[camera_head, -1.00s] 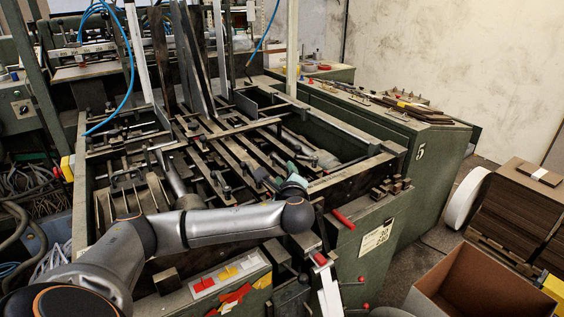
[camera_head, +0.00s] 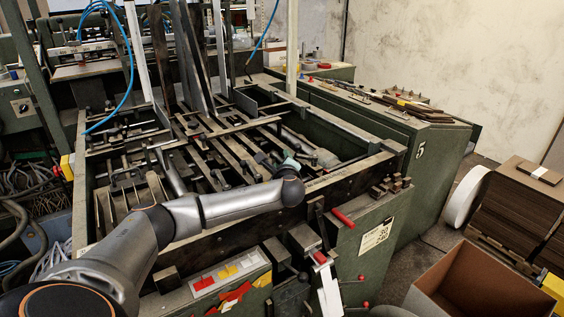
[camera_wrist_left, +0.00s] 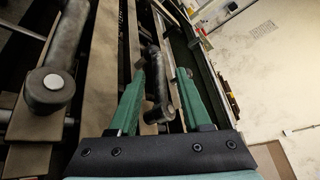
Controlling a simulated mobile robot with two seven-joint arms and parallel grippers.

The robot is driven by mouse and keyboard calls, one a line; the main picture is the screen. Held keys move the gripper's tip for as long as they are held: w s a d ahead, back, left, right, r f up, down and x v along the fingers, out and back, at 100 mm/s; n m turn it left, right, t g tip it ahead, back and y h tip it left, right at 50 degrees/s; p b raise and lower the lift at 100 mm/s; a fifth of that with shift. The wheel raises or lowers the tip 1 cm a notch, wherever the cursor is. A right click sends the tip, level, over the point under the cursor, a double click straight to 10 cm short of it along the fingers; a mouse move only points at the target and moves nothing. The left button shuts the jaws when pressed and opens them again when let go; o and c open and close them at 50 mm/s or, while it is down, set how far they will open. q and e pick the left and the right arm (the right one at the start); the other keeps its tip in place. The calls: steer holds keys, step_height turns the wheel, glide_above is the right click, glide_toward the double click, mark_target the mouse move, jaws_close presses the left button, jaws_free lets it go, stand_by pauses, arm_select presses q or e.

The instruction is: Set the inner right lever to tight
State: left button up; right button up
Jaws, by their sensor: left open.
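My left gripper (camera_head: 290,163) is over the right part of the feeder frame, mostly hidden behind my own arm. In the left wrist view its two green fingers (camera_wrist_left: 160,75) are apart. A dark lever (camera_wrist_left: 158,105) with a rounded end lies between the fingers, with no clear contact on either side. I cannot tell for sure that it is the inner right lever, or whether it is tight. Another dark lever with a large round knob (camera_wrist_left: 48,90) lies farther left in that view, outside the fingers.
The green feeder frame (camera_head: 345,133) has several bars and rods close around the gripper. A red handle (camera_head: 343,218) sticks out at its front right. A green cabinet marked 5 (camera_head: 430,165) stands to the right. An open cardboard box (camera_head: 480,285) is at lower right.

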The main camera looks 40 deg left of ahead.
arm_select(q)
jaws_close()
stand_by(0.4)
steer(key=shift+r+m+t+h+p, duration=0.1)
steer(key=shift+m+t+h+p, duration=0.25)
steer(key=shift+p, duration=0.2)
steer(key=shift+w+m+t+h+p, duration=0.35)
steer(key=shift+m+t+h, duration=0.3)
steer(key=shift+m+h, duration=0.25)
jaws_free()
